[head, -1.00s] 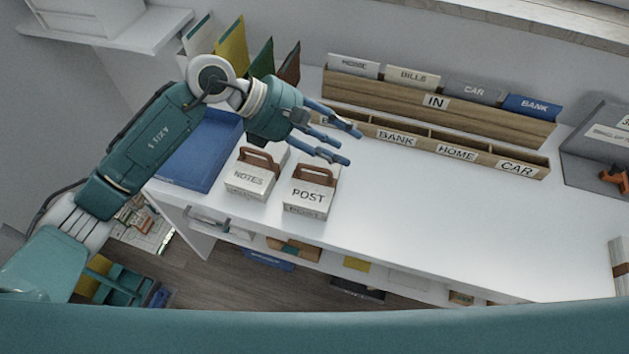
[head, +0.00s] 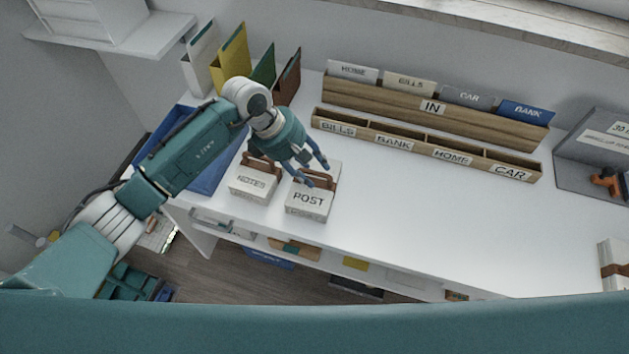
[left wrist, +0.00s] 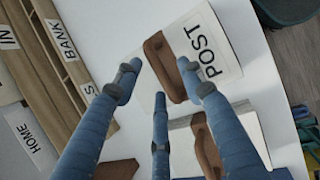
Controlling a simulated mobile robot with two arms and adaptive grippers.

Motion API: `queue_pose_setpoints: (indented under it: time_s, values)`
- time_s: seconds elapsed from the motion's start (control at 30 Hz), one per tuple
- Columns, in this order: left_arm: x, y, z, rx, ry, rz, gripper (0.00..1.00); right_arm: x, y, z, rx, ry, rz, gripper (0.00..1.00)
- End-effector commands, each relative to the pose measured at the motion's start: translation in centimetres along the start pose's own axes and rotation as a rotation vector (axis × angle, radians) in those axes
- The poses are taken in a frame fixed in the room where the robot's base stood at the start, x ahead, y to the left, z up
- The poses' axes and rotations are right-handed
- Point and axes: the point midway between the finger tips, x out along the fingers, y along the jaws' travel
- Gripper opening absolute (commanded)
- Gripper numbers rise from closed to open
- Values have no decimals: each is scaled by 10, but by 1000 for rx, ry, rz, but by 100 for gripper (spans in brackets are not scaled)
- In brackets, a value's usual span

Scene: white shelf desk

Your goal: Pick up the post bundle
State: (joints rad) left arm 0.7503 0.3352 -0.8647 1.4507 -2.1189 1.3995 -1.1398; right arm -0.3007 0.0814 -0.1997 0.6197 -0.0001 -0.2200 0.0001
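The post bundle (head: 309,199) is a white block with a brown handle and the word POST, lying on the white desk near its front edge. It also shows in the left wrist view (left wrist: 213,45), with its brown handle (left wrist: 165,66) upright. My left gripper (head: 314,175) is just above and behind the bundle's handle, its blue fingers spread. In the left wrist view the open fingers (left wrist: 155,85) point toward the handle, with nothing between them; whether a finger touches it I cannot tell. My right gripper is not in view.
The notes bundle (head: 252,183) stands close to the left of the post bundle. A blue tray (head: 207,178) lies further left. A wooden sorter (head: 420,148) and the IN rack (head: 390,97) stand behind.

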Motion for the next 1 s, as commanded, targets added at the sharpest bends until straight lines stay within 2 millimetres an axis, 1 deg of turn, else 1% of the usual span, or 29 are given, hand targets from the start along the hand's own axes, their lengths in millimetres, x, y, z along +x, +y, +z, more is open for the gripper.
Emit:
queue_pose_setpoints:
  time_s: [0.03, 0.13, 0.37, 0.4, 0.57, 1.0]
  values:
    - [5, 0, 0, -3, 0, -2, 40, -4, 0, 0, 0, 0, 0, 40]
    - [12, 0, -1, -2, 1, 0, 40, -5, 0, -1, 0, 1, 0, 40]
    - [14, 0, -1, 0, 1, 1, 40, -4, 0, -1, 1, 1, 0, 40]
    - [14, 0, -1, -1, 1, 1, 32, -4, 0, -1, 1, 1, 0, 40]
    - [14, 0, -1, -1, 1, 1, 0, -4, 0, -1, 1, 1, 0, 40]
    - [12, 2, 0, 0, -1, 5, 0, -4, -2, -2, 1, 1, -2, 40]
